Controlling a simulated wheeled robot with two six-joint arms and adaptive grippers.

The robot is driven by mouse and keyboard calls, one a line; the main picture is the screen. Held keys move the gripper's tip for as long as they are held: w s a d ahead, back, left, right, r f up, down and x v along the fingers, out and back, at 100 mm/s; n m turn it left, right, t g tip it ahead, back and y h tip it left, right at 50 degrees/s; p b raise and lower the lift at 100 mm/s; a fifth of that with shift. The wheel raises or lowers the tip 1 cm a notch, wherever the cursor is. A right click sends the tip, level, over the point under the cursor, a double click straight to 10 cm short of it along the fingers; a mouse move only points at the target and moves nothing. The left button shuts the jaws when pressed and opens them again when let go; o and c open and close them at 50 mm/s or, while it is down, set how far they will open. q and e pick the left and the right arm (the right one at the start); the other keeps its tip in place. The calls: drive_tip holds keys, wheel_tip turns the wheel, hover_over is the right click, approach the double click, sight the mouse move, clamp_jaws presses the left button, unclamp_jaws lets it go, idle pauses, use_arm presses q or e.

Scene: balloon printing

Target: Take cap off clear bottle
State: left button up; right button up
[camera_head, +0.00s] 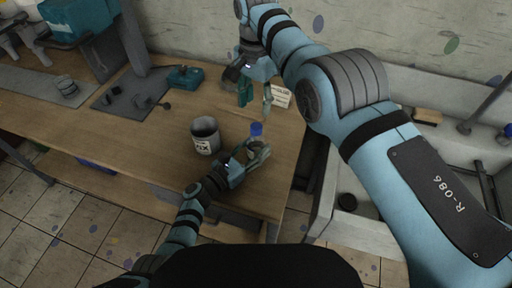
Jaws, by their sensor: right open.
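The clear bottle (252,146) stands upright near the right end of the wooden table, with a blue cap (256,129) on its top. My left gripper (250,156) comes in from the lower left and is shut on the bottle below the cap; its fingers hide part of the bottle's body. My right gripper (256,97) points down above the table, beyond the bottle and apart from the cap. Its two fingers are spread, with nothing between them.
An open grey can (205,136) with a label stands left of the bottle. A small sign (280,96) is behind my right gripper. A teal device (185,76) sits at the back of the table (165,140). A sink counter (345,232) is to the right.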

sight(257, 126)
use_arm(q)
drive_tip(key=shift+f, duration=0.1)
clamp_jaws()
use_arm(e)
drive_tip(key=shift+s+f, duration=0.1)
drive_tip(key=shift+f, duration=0.3)
drive_tip(key=m, duration=0.8)
drive_tip(key=shift+r+m, duration=0.1)
drive_tip(key=shift+m, duration=0.2)
drive_tip(key=m, duration=0.3)
drive_tip(key=shift+r, duration=0.15)
drive_tip(key=m, duration=0.5)
drive_tip(key=shift+r, duration=0.15)
drive_tip(key=shift+f+m, duration=0.25)
drive_tip(key=shift+m, duration=0.35)
wheel_tip(257, 126, down, 8)
drive_tip(key=shift+d+r, duration=0.1)
drive_tip(key=shift+r, duration=0.15)
use_arm(q)
drive_tip(key=shift+s, duration=0.1)
use_arm(e)
clamp_jaws()
drive_tip(key=n, duration=0.6)
use_arm(q)
drive_tip(key=shift+f, duration=0.1)
use_arm(e)
drive_tip(key=n, duration=0.4)
